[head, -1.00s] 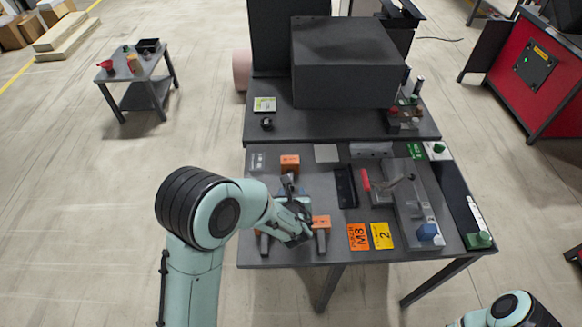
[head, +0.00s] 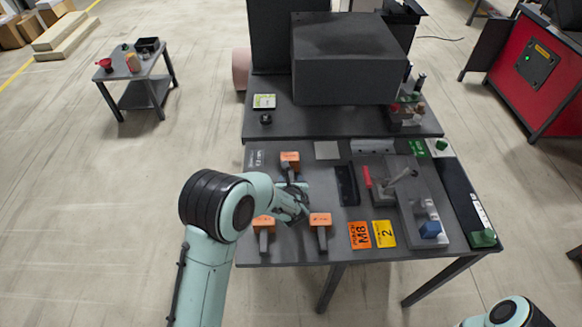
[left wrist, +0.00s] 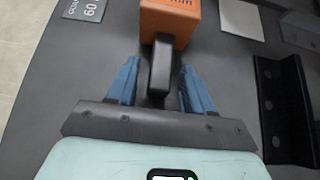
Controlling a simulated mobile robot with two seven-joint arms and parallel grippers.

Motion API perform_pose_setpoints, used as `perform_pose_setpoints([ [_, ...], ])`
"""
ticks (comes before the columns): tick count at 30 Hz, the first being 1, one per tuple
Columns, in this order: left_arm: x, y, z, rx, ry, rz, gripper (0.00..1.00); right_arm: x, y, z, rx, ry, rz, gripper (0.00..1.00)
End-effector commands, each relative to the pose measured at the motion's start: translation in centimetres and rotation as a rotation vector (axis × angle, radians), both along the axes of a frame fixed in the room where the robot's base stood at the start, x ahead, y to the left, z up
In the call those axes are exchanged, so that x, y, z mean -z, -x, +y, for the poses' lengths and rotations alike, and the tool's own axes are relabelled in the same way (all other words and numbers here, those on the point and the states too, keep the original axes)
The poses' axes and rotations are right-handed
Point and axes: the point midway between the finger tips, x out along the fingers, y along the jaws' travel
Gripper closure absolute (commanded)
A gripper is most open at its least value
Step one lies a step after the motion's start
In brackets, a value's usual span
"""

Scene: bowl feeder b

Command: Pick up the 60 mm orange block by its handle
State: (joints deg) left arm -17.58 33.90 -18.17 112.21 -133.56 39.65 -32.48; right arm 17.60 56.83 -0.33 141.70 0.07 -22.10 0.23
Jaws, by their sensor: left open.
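The orange block (head: 290,158) with a dark handle (head: 289,173) lies at the back left of the bench's front part. In the left wrist view the orange block (left wrist: 169,20) is at the top, near a plate marked 60, and its handle (left wrist: 160,68) points toward me. My left gripper (left wrist: 160,62) is open, its blue fingers on either side of the handle with a visible gap on each side. In the head view my left gripper (head: 290,184) is partly hidden by my wrist. My right gripper is out of view.
Two more orange blocks with handles, one left (head: 264,222) and one right (head: 320,219), lie near the bench's front edge. A black bracket (head: 347,185) and a red-handled clamp (head: 367,177) stand to the right. A grey square plate (head: 327,150) lies behind.

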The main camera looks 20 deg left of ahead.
Motion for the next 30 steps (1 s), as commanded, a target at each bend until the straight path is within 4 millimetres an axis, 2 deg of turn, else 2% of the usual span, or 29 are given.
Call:
perform_pose_setpoints([
  [1, 0.0, 0.0, 0.0, 0.0, 0.0, 0.0, 0.55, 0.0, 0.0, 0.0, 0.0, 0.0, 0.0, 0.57],
  [5, 0.0, 0.0, 0.0, 0.0, 0.0, 0.0, 0.98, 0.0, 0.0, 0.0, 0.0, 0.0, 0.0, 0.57],
  [6, 0.0, 0.0, 0.0, 0.0, 0.0, 0.0, 1.0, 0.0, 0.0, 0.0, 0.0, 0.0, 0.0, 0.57],
  [17, -0.4, -0.1, 0.0, -0.001, -0.002, -0.006, 1.0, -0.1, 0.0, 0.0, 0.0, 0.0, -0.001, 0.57],
  [30, -2.0, -0.1, 0.0, 0.0, 0.0, -0.005, 1.0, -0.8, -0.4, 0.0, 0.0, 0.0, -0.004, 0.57],
])
